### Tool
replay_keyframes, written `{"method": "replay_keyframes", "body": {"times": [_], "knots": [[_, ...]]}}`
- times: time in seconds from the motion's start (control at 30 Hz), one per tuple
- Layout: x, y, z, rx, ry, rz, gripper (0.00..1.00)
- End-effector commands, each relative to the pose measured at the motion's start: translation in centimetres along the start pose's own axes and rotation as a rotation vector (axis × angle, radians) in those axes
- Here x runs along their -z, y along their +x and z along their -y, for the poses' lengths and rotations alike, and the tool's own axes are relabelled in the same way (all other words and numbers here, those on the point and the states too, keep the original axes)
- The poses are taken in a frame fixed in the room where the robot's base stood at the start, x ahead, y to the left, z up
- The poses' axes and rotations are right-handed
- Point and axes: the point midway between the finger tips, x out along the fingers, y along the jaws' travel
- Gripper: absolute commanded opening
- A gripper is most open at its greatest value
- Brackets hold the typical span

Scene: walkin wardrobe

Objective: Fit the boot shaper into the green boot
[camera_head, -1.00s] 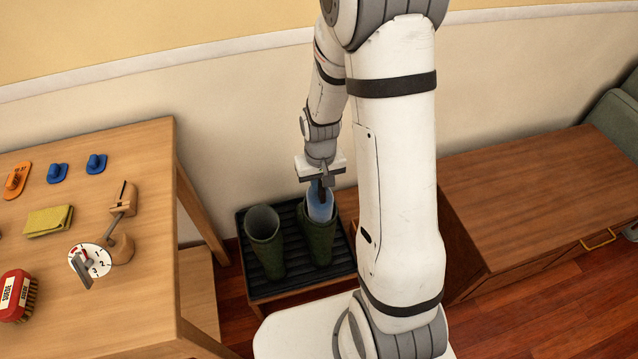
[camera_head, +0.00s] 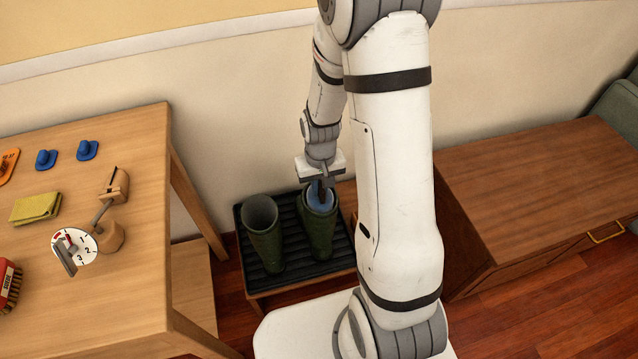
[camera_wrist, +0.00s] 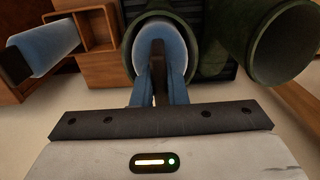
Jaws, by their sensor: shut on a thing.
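Two green boots stand upright side by side. The right boot (camera_head: 319,238) has a light blue boot shaper (camera_head: 325,203) down inside its opening; only the top shows near the rim. The left boot (camera_head: 264,240) is open and looks empty. My gripper (camera_head: 321,186) is above the right boot, shut on the shaper's dark handle. In the wrist view my gripper's blue fingers (camera_wrist: 160,85) pinch the handle, with the blue shaper (camera_wrist: 148,38) surrounded by the green boot's rim (camera_wrist: 190,30). The other boot (camera_wrist: 278,48) is at the right there. The shaper's lower part is hidden.
The boots stand on a black ribbed tray (camera_head: 293,278). A second blue shaper (camera_wrist: 50,45) lies by a wooden compartment in the wrist view. A wooden table (camera_head: 130,270) with small items is at left, a dark wooden bench (camera_head: 530,190) at right.

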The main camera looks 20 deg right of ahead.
Motion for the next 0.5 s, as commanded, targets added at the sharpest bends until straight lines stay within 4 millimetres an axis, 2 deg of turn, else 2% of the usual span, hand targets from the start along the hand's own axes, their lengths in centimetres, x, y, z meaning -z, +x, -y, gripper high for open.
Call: {"method": "replay_keyframes", "body": {"times": [0.27,0.3,0.5], "knots": [[0.03,0.21,0.0,0.0,0.0,-0.001,0.0],[0.03,0.21,0.0,0.0,0.0,-0.001,0.14],[0.02,0.21,0.0,0.0,0.0,-0.001,0.31]]}}
